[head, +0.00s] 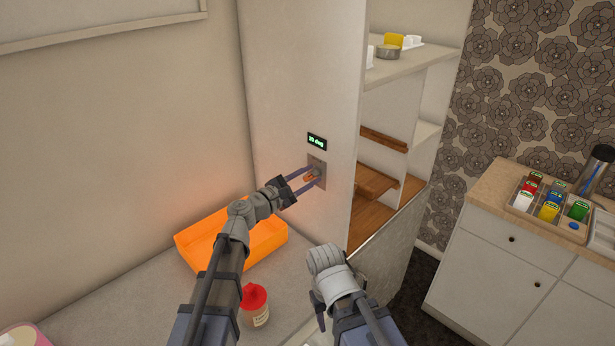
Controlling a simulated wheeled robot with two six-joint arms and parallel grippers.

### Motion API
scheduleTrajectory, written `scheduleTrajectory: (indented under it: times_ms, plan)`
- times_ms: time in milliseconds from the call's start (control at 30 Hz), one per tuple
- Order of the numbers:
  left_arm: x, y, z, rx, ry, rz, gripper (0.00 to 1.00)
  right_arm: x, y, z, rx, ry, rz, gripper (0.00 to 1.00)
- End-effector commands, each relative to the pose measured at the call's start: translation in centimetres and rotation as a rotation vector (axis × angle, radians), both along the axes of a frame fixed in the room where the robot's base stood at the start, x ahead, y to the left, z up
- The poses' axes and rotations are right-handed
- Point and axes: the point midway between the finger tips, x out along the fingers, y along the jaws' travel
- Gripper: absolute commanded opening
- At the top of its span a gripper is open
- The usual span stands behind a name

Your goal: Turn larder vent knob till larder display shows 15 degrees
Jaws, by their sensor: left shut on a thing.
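The larder display (317,141) is a small dark panel with green text on the larder's pale side wall. It shows a two-digit number and "deg"; the number looks like 35, but it is too small to be sure. The larder vent knob (310,177) is orange-brown and sits on a grey plate (317,164) just below the display. My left gripper (311,178) reaches the plate with its two fingers on either side of the knob, shut on it and partly hiding it. My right gripper (319,312) is low in the middle, away from the larder, its fingers mostly hidden.
An orange tray (262,243) lies on the counter under my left arm. A red-lidded jar (255,306) stands between my arms. The larder's open shelves (416,66) are to the right. A drawer unit (487,247) at far right holds a tray of colourful packs (549,211).

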Motion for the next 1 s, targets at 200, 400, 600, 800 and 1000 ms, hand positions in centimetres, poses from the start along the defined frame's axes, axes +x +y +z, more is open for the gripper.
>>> scheduleTrajectory:
  times_ms: [200,400,600,800,1000]
  plan:
    - [-0.19,-0.21,-0.39,0.149,-0.145,-0.001,0.00,0.00,0.00,-0.33,0.000,0.000,0.000,0.50]
    - [-0.26,-0.29,-0.62,0.281,-0.277,-0.001,0.00,0.00,0.00,-0.56,0.000,0.000,0.000,0.50]
    - [-0.28,-0.34,-0.82,0.398,-0.396,-0.001,0.00,0.00,-0.01,-0.77,0.000,0.000,0.000,0.50]
    - [-0.27,-0.36,-0.97,0.488,-0.486,-0.001,0.00,0.00,0.00,-0.93,0.000,0.000,0.000,0.50]
    - [-0.24,-0.36,-1.04,0.548,-0.547,0.000,0.00,0.00,0.00,-1.02,0.000,0.000,0.000,0.50]
